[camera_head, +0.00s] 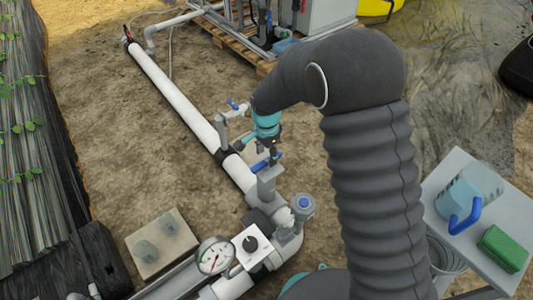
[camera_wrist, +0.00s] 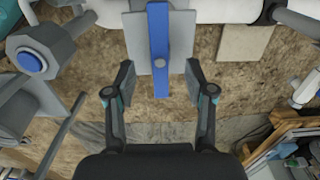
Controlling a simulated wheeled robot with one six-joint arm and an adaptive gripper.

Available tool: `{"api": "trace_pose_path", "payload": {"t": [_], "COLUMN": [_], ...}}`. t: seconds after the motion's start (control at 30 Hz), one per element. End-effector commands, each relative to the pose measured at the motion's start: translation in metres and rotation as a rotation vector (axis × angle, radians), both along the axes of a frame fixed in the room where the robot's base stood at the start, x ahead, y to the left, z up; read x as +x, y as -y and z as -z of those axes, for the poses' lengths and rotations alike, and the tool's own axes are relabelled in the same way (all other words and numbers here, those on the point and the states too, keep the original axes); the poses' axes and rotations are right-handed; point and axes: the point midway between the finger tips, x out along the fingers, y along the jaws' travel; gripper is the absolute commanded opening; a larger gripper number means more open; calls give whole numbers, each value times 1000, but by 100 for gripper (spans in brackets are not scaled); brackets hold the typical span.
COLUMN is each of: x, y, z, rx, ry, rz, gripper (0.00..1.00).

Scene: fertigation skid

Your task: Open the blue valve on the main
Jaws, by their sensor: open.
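The blue valve handle (camera_head: 266,162) sits on a grey valve body (camera_head: 269,180) on the white main pipe (camera_head: 180,95). In the wrist view the blue handle (camera_wrist: 160,50) is a straight bar with a grey pivot, lying across the run of the pipe (camera_wrist: 220,10). My gripper (camera_head: 268,146) is just above the handle in the head view. In the wrist view my gripper (camera_wrist: 160,80) is open, one finger each side of the handle's near end. Gaps show on both sides. How far the fingertips stand above the handle is unclear.
A blue-capped grey fitting (camera_head: 303,206) stands close to the valve. A smaller blue-handled valve (camera_head: 234,104) is on a branch up the pipe. A pressure gauge (camera_head: 215,256) and black knob (camera_head: 250,243) are below. A side table (camera_head: 465,225) holds a jug and green sponge.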

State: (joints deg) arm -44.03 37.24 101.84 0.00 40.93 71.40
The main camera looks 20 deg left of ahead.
Motion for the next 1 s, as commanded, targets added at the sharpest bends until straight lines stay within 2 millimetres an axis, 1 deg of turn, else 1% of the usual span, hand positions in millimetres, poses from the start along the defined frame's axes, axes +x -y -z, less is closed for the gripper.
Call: {"api": "trace_pose_path", "payload": {"t": [0.23, 0.37, 1.0], "x": [0, 0, 0], "y": [0, 0, 0], "z": [0, 4, 45], "rx": [0, 0, 0], "ry": [0, 0, 0], "rz": [0, 0, 0], "gripper": [54, 54, 54]}}
